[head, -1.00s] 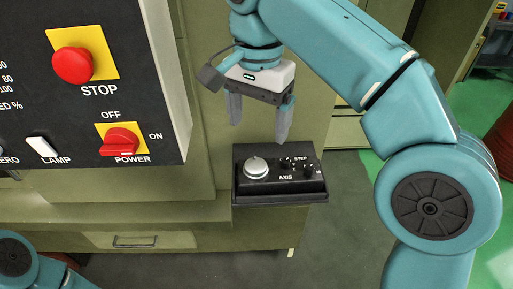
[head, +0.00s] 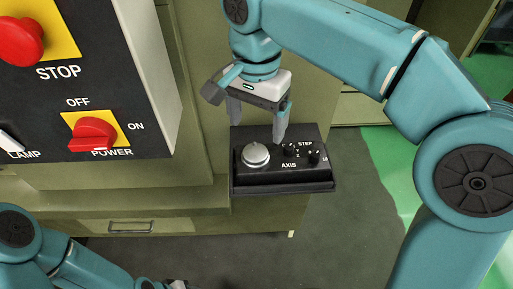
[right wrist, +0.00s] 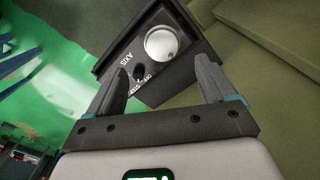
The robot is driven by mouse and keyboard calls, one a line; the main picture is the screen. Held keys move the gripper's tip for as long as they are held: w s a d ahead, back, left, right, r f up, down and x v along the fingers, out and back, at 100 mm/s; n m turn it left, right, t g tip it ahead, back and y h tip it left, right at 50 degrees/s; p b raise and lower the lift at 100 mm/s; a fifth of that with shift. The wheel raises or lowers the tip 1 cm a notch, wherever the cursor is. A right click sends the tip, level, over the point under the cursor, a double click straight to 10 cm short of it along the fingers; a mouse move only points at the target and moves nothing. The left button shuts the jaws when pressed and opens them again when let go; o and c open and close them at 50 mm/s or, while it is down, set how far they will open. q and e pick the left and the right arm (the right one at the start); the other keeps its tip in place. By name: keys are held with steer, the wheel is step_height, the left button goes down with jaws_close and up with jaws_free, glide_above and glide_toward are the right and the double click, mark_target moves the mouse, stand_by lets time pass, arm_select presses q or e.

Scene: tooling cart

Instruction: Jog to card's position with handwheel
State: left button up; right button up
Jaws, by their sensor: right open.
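The black pendant box (head: 240,180) sits on a ledge of the machine. Its silver round handwheel (head: 256,155) is at the left of its top, and it also shows in the right wrist view (right wrist: 161,43). A small black AXIS knob (head: 290,149) and a STEP knob (head: 314,157) are to its right. My right gripper (head: 258,120) is open and empty above the back of the box, its fingers pointing down. In the right wrist view its fingers (right wrist: 166,84) spread in front of the box. No card is seen.
A black control panel (head: 140,80) stands at the left with a red STOP button (head: 18,40), a red POWER switch (head: 92,134) and a white LAMP switch (head: 10,142). A drawer handle (head: 130,227) is below. Open floor lies right of the ledge.

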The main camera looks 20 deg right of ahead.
mark_target(255, 152)
step_height(255, 152, down, 6)
steer(key=shift+s+a+f, duration=0.15)
steer(key=shift+f, duration=0.1)
steer(key=shift+f+b, duration=0.3)
steer(key=shift+f, duration=0.05)
steer(key=shift+w+a+f, duration=0.15)
steer(key=shift+w+f, duration=0.2)
steer(key=shift+s+r, duration=0.1)
steer(key=shift+s, duration=0.1)
steer(key=c, duration=1.1)
